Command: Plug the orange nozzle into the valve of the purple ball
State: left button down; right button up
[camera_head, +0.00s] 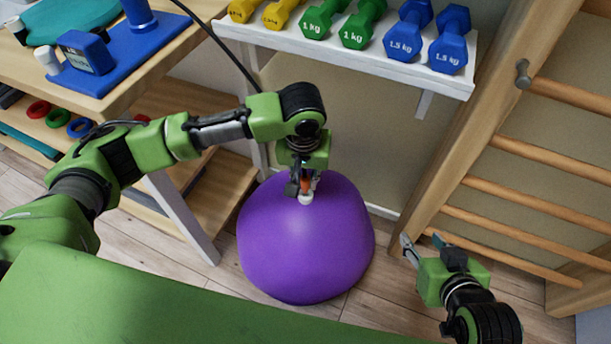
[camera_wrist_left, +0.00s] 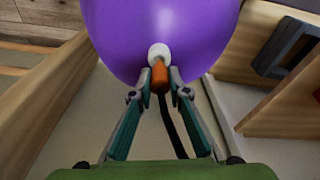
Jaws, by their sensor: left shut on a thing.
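The purple ball (camera_head: 306,250) rests on the floor in the head view, its white valve (camera_head: 306,199) on top. It fills the top of the left wrist view (camera_wrist_left: 160,25), with the white valve (camera_wrist_left: 159,53) facing the camera. My left gripper (camera_head: 304,187) is above the ball, shut on the orange nozzle (camera_wrist_left: 159,76). The nozzle's tip meets the valve in both views; how deep it sits I cannot tell. A dark hose (camera_wrist_left: 172,122) trails from the nozzle between the fingers. My right gripper (camera_head: 423,240) is to the right of the ball, its fingers apart and empty.
A white shelf (camera_head: 290,36) with several dumbbells is behind the ball. Wooden wall bars (camera_head: 530,185) stand at the right. A wooden table (camera_head: 150,82) with a blue pump base (camera_head: 125,55) is at the left. A green padded surface (camera_head: 150,300) lies in front.

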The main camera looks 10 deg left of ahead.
pick_arm(q)
jog(key=shift+f, duration=0.85)
pick_arm(e)
jog(key=shift+s+d+f, duration=0.1)
jog(key=shift+s+f, duration=0.15)
jog(key=shift+s, duration=0.1)
pick_arm(q)
jog(key=shift+f, duration=0.1)
pick_arm(e)
jog(key=shift+s+d+f+g, duration=0.3)
jog(key=shift+s+f+g, duration=0.25)
jog(key=shift+s+g, duration=0.2)
dwell(0.7)
pick_arm(q)
jog(key=shift+p, duration=0.3)
pick_arm(e)
jog(key=shift+s+d+f, duration=0.1)
jog(key=shift+s+f, duration=0.05)
jog(key=shift+s, duration=0.15)
